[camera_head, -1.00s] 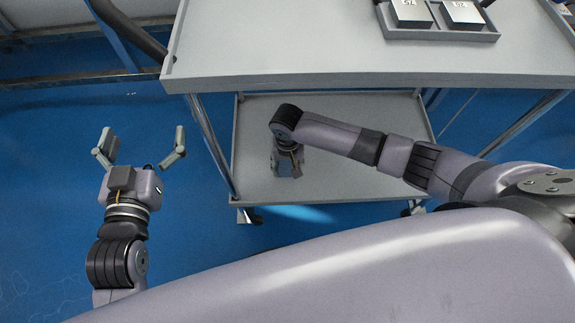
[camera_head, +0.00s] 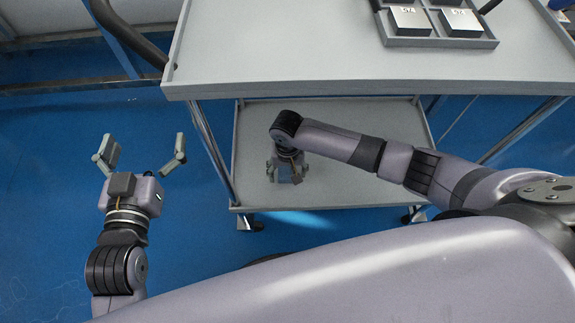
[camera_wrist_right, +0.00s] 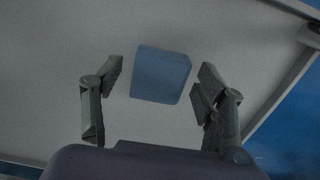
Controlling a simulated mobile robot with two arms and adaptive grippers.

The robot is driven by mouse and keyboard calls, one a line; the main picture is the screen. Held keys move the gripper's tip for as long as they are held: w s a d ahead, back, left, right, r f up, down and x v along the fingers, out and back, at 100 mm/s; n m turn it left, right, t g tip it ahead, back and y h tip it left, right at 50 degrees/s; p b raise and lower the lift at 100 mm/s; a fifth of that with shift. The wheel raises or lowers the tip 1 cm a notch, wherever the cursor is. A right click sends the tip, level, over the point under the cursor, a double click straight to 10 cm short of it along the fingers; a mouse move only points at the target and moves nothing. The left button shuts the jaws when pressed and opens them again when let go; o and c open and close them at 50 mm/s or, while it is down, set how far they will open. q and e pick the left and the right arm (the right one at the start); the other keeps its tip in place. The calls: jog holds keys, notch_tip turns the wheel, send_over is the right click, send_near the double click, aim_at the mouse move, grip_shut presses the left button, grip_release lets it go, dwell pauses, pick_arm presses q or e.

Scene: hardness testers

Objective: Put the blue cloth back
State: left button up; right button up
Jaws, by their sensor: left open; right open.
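The blue cloth (camera_wrist_right: 161,75) shows in the right wrist view as a small folded-looking block over the grey lower shelf (camera_head: 345,185) of the cart. My right gripper (camera_wrist_right: 158,80) is open, with one finger on each side of the cloth and visible gaps to both. In the head view my right gripper (camera_head: 287,173) points down over the left part of that shelf, and the cloth is hidden there. My left gripper (camera_head: 142,150) is open and empty, over the blue floor left of the cart.
The cart's upper shelf (camera_head: 300,65) overhangs the lower one. A grey tray (camera_head: 437,41) with metal blocks (camera_head: 461,22) stands on it. A cart post (camera_head: 211,150) stands between my two grippers. The lower shelf's right part looks clear.

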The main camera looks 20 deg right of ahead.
aim_at(288, 174)
notch_tip(288, 174, up, 6)
jog(key=p, duration=0.2)
jog(key=shift+r+p, duration=0.1)
jog(key=shift+p, duration=0.3)
notch_tip(288, 174, up, 6)
jog(key=p, duration=0.2)
jog(key=s+a+r+n+t+y, duration=0.25)
jog(key=s+a+n, duration=0.2)
jog(key=s, duration=0.45)
pick_arm(q)
jog(key=s+a+f+g+y, duration=0.1)
jog(key=s+a+f+g, duration=0.2)
jog(key=s+f+g, duration=0.3)
jog(key=s+a+f+g+y, duration=0.2)
jog(key=s+a+f+g, duration=0.1)
jog(key=s+f+g, duration=0.3)
jog(key=s+f, duration=0.2)
jog(key=s, duration=0.2)
jog(key=shift+s+a+n+g+y, duration=0.25)
jog(key=shift+s+n+g+y, duration=0.05)
jog(key=shift+s+g, duration=0.1)
pick_arm(e)
jog(key=s+d+r+t+h, duration=0.1)
jog(key=s+d+r+h, duration=0.1)
jog(key=s+d, duration=0.7)
jog(key=d+r, duration=0.1)
jog(key=d, duration=0.2)
jog(key=shift+s+r+n, duration=0.25)
jog(key=shift+r+n, duration=0.1)
